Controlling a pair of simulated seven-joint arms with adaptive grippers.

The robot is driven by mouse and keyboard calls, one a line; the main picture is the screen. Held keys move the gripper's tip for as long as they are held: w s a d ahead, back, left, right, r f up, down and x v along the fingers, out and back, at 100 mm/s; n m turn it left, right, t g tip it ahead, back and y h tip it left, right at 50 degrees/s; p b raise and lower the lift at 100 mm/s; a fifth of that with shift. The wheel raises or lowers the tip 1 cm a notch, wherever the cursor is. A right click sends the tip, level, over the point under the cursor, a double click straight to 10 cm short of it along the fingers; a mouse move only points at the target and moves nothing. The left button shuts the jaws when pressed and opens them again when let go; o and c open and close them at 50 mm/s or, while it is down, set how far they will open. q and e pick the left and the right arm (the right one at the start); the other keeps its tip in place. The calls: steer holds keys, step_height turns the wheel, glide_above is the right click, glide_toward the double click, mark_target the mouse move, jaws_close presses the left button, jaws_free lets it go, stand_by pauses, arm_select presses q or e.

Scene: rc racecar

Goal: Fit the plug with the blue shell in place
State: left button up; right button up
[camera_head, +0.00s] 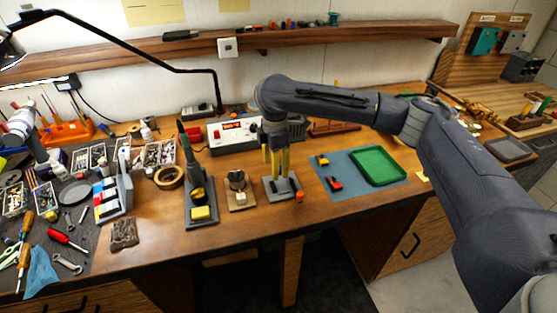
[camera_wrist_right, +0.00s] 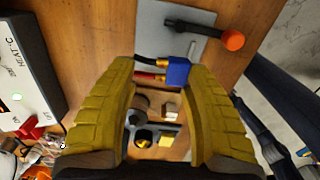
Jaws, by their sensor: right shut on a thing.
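My right gripper (camera_head: 278,172) reaches down over the grey plate (camera_head: 270,190) at the front middle of the bench. In the right wrist view its two yellow fingers (camera_wrist_right: 160,72) are closed around the small blue-shelled plug (camera_wrist_right: 178,72). The plug lies against the right-hand fingertip. Black and red wires run beside it, and gold contacts show at its upper edge. The grey plate (camera_wrist_right: 172,22) lies behind it, with a black piece with an orange end (camera_wrist_right: 233,40) on it. The plug is hidden in the head view.
A wooden block with a small holder (camera_head: 240,200) and a dark stand with a yellow pad (camera_head: 200,213) stand left of the plate. A blue mat (camera_head: 350,193) with a green tray (camera_head: 378,165) lies to the right. A white heat station (camera_head: 235,133) stands behind.

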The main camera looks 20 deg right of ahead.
mark_target(275, 183)
steer(key=shift+a, duration=0.15)
steer(key=shift+f+m, duration=0.3)
steer(key=shift+m, duration=0.1)
steer(key=shift+f, duration=1.75)
steer(key=shift+f, duration=0.65)
stand_by(0.4)
steer(key=o, duration=1.4)
steer(key=shift+r, duration=4.5)
